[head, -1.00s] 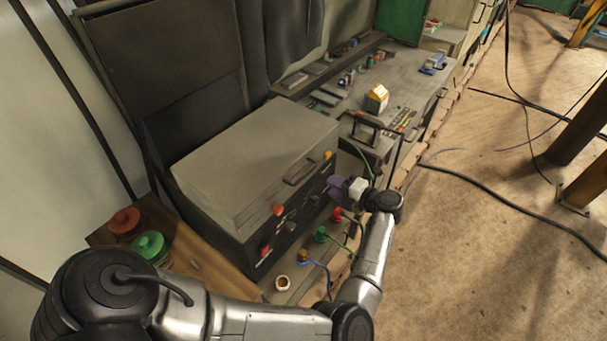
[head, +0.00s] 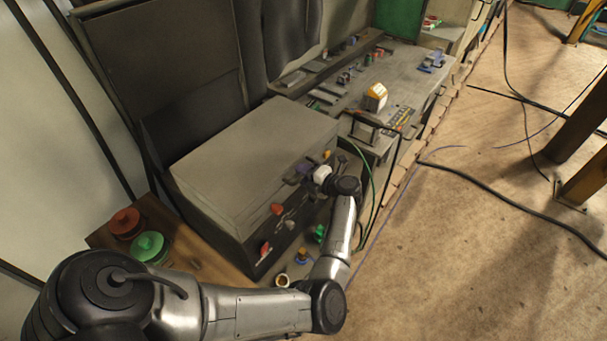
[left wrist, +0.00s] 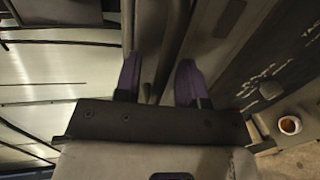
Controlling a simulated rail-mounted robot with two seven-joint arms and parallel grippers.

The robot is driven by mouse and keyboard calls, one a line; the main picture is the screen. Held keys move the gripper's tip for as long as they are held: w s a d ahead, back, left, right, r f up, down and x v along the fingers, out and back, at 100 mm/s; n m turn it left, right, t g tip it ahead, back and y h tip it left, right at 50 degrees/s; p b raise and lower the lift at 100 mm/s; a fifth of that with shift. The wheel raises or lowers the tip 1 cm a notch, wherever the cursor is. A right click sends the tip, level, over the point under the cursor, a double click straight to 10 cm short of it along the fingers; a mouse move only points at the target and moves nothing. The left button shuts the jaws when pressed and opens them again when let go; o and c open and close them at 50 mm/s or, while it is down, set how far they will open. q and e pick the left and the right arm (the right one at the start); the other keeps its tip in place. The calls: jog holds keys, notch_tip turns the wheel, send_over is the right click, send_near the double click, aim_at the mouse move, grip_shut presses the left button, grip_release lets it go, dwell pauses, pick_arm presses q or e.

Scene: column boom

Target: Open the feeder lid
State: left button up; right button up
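The feeder (head: 255,165) is a grey-lidded dark box in the middle of the head view, with its lid down. My left gripper (head: 298,173) has purple fingers and is at the lid's front edge, where the handle is; the handle is largely hidden there by the gripper. In the left wrist view the two fingers (left wrist: 160,78) stand apart, with a dark bar, apparently the handle (left wrist: 174,45), running between them. A gap shows beside the bar, so I see no firm grip. My right gripper is in neither view.
Orange-red knobs (head: 277,209) sit on the feeder's front. A red spool (head: 125,222) and a green spool (head: 149,246) stand to its left. A small cup (head: 282,281) is below its front. A bench (head: 400,75) with small parts lies beyond. The floor at right is open, with cables.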

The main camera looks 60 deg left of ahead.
pick_arm(q)
grip_shut()
dwell(0.5)
